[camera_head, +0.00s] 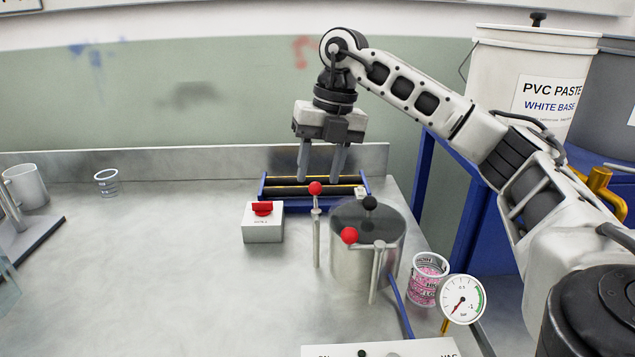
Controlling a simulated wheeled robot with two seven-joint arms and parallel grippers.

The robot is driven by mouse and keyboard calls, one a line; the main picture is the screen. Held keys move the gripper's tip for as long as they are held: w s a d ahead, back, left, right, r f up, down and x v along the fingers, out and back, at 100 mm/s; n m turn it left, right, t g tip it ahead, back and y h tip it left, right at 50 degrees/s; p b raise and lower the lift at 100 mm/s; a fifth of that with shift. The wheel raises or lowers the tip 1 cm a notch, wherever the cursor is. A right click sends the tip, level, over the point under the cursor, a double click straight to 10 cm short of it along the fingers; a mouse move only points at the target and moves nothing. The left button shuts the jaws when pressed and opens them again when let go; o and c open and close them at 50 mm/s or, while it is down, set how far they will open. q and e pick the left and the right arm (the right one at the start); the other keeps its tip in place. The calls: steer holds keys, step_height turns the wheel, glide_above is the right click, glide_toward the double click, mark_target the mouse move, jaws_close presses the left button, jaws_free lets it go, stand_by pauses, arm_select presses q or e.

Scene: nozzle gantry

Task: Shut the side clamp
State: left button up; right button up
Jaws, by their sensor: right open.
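A metal pot (350,268) with a see-through lid (345,213) and a black knob (370,203) stands on the bench. Two red-ball levers stand at it: one upright at its left side with its ball (315,188) on top, the other at its front with its ball (349,235) at the end of a sideways arm on a post (377,275). I cannot tell for sure which is the side clamp. My right gripper (321,178) points down, open and empty, behind and above the upright lever, over the roller unit (285,189). My left gripper is out of view.
A white box with a red switch (263,230) stands left of the pot. A cup of pink bits (427,282) and a gauge (462,299) are at its right. Large buckets (530,75) stand at back right. The bench (150,260) is mostly clear at left.

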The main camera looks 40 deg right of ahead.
steer(key=shift+w+a+f, duration=0.1)
steer(key=shift+a+f, duration=0.1)
steer(key=shift+f, duration=0.85)
jaws_close()
